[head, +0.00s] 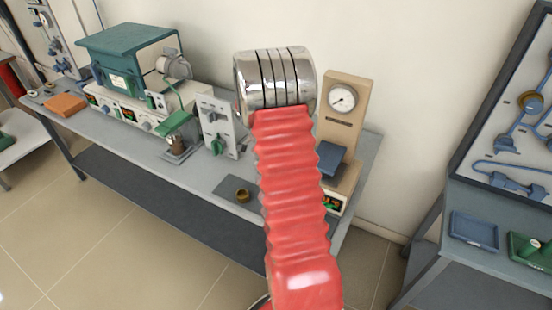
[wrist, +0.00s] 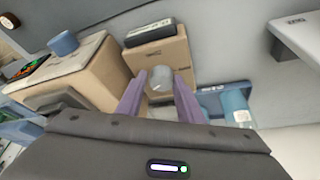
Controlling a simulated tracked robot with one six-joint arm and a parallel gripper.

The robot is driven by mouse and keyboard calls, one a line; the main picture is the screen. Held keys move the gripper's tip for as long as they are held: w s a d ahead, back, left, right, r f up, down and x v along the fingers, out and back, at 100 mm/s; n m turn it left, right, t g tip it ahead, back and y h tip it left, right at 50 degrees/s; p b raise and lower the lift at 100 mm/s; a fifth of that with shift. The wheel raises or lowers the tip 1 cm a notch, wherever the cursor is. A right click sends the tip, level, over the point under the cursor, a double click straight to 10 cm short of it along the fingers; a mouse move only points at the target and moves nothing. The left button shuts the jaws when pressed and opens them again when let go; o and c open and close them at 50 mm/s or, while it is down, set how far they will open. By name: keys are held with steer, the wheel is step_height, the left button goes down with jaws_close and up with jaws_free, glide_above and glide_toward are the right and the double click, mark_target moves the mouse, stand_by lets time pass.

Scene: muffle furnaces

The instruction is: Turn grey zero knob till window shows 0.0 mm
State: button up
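In the wrist view a round grey knob (wrist: 161,78) with a small pale mark stands against a beige housing (wrist: 178,57). A dark window strip (wrist: 163,31) lies on top of that housing; its reading is too small to make out. My gripper's (wrist: 160,84) two mauve fingers lie on either side of the knob. They look very close to its sides, but I cannot tell if they press on it. In the head view the beige dial gauge stand (head: 349,94) is behind my arm, which hides the gripper and the knob.
The grey bench (head: 130,140) holds a green-topped furnace (head: 125,50), a grey switch panel (head: 218,125) and a small brass cup (head: 242,195). A blue cylinder (wrist: 237,106) sits right of the knob. At far right are a second bench (head: 500,265) and a tool board (head: 515,130).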

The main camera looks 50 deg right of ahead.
steer(key=o, duration=0.3)
steer(key=shift+w, duration=0.1)
steer(key=shift+a+r, duration=0.1)
steer(key=v, duration=1.3)
steer(key=shift+r, duration=0.25)
